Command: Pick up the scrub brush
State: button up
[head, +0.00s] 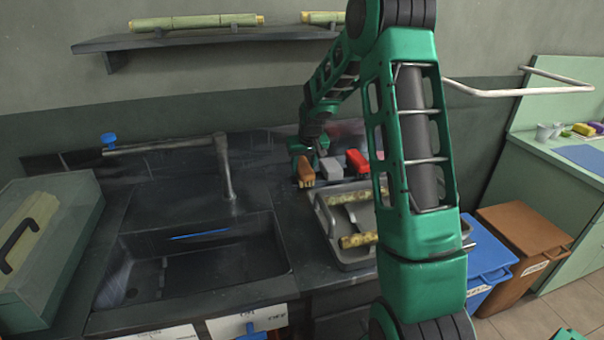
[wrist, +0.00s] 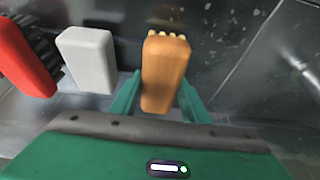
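The scrub brush seems to be the brown block with pale bristles (head: 305,171) on the dark counter right of the sink. In the wrist view the brown brush (wrist: 164,72) stands out, its pale bristle ends showing at the top. My gripper (wrist: 161,88) has its two green fingers on either side of the brown brush, with narrow gaps beside its lower part. The fingers look open around it; their tips are partly hidden by the brush. In the head view my gripper (head: 303,148) is small and partly hidden at the back of the brush.
A grey block (wrist: 87,60) and a red brush with dark bristles (wrist: 26,62) stand left of the brown brush in the wrist view. A grey tray (head: 325,218) with cane pieces lies in front. The sink (head: 205,268) and faucet (head: 226,165) are to the left.

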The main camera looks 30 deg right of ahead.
aim_at(302, 161)
jog(key=shift+r, duration=0.15)
notch_tip(302, 161, up, 5)
jog(key=shift+w+f, duration=0.1)
jog(key=s+a+r, duration=0.3)
jog(key=a+r, duration=0.3)
jog(key=a, duration=0.5)
jog(key=shift+s+r, duration=0.25)
jog(key=shift+s, duration=0.1)
